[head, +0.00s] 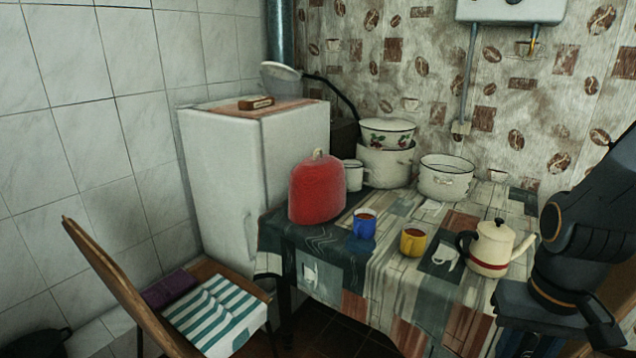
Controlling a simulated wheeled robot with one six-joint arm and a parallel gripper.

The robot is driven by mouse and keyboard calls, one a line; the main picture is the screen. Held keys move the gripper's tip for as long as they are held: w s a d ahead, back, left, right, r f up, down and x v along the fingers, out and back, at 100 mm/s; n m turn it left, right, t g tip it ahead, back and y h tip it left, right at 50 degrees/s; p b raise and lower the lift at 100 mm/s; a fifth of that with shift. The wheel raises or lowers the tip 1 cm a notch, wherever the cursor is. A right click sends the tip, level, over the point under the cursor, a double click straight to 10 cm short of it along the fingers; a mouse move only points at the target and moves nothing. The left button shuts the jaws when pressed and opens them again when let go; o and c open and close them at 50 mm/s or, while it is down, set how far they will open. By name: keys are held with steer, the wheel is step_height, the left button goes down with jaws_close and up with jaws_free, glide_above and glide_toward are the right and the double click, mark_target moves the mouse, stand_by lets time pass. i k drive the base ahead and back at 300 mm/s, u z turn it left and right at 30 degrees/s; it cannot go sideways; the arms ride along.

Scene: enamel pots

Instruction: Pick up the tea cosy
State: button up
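The red tea cosy (317,190) stands upright at the left end of the table (400,285), with a pale knob on top. It is dome-shaped, and whether anything is under it is hidden. My arm comes in at the right edge of the head view, well apart from the cosy. My gripper's fingers cannot be made out there.
A blue mug (364,226), a yellow mug (413,242) and a cream teapot (491,248) stand right of the cosy. A white mug (353,176) and enamel pots (446,180) stand behind. A chair (125,285) and fridge (225,165) are at left.

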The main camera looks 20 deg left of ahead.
mark_target(317, 187)
steer(key=u, duration=1.2)
steer(key=i, duration=1.85)
steer(key=z, duration=1.65)
